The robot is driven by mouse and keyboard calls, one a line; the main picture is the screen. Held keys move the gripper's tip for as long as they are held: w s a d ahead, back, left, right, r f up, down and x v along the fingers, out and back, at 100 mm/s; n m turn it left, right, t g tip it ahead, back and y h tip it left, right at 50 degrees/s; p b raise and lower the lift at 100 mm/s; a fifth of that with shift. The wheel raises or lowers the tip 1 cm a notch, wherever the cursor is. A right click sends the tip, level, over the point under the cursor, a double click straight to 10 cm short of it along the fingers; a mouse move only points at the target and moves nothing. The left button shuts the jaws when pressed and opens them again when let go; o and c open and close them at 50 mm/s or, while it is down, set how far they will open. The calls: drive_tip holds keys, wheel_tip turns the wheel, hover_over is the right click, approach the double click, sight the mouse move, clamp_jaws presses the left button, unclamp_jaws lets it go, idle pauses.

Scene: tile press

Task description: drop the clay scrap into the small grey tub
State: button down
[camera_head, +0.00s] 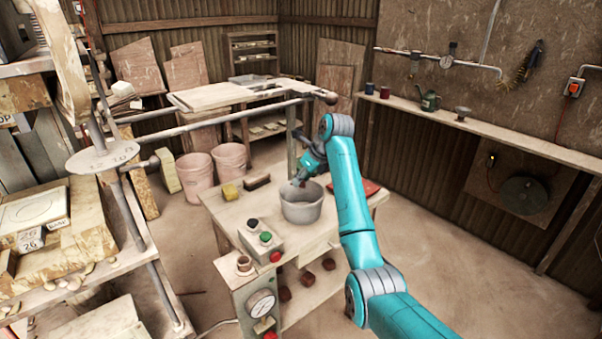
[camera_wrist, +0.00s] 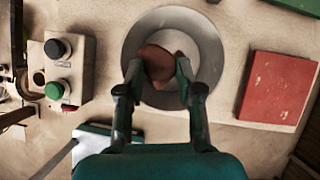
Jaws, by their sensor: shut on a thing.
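The small grey tub (camera_head: 301,210) stands on the wooden work table. In the wrist view the tub (camera_wrist: 210,45) is round and seen from above. My gripper (camera_wrist: 158,69) is shut on a reddish-brown lump, the clay scrap (camera_wrist: 159,62), held between the two fingertips. The scrap appears within the tub's rim outline from above. In the head view my gripper (camera_head: 299,180) is just over the tub's opening. The scrap is not clear there, and its exact height over the tub floor cannot be told.
A red flat thing (camera_wrist: 278,87) lies right of the tub. A control box (camera_wrist: 62,68) with black and green buttons is to the left. Pink buckets (camera_head: 197,178) stand on the floor.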

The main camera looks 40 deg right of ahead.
sight(303, 186)
drive_tip(key=shift+d+f, duration=0.15)
drive_tip(key=shift+f, duration=1.6)
drive_tip(key=c, duration=0.7)
unclamp_jaws()
drive_tip(key=v, duration=1.2)
